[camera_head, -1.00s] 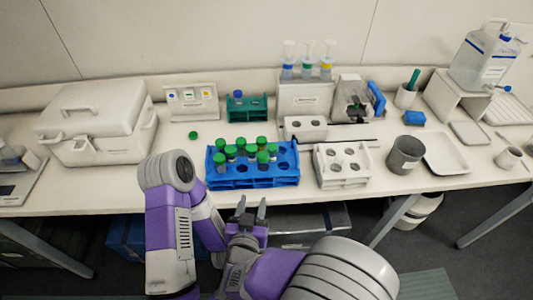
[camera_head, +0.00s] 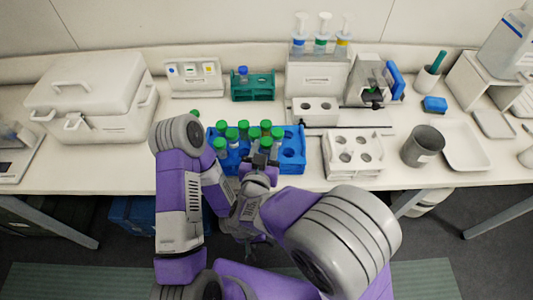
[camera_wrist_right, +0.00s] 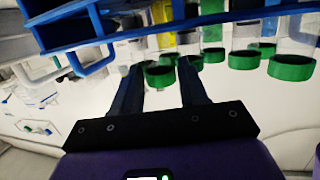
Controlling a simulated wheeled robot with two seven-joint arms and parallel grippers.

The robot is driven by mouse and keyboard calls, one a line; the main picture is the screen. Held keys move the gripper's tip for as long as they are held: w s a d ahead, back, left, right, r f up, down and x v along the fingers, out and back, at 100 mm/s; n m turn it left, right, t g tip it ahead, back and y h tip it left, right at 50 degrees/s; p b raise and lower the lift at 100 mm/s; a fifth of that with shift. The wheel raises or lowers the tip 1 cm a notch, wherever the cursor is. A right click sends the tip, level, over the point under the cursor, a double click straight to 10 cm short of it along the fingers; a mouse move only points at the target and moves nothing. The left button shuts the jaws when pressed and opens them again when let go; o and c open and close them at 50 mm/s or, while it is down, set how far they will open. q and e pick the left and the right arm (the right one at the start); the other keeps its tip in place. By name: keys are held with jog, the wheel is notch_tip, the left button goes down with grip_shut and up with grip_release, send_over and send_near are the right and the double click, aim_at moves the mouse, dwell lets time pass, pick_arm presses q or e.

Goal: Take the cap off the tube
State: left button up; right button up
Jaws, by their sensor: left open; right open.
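Several tubes with green caps (camera_head: 244,125) stand upright in the blue rack (camera_head: 292,167) in the head view. The caps (camera_wrist_right: 292,67) also show in the right wrist view, where the picture is upside down. My right gripper (camera_head: 262,150) is open at the front of the rack, close to the front caps. In the right wrist view its fingers (camera_wrist_right: 160,70) are spread, with a green cap appearing between or just beyond them; contact cannot be told. My left gripper (camera_head: 258,246) is open, low in front of the table edge, away from the tubes.
A loose green cap (camera_head: 196,113) lies behind the blue rack. A teal rack (camera_head: 265,88) holds a blue-capped tube (camera_head: 243,73). A white rack (camera_head: 335,168) and a grey cup (camera_head: 422,146) stand to the right. A white cooler box (camera_head: 90,92) stands left.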

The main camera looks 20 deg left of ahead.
grip_shut()
dwell(0.3)
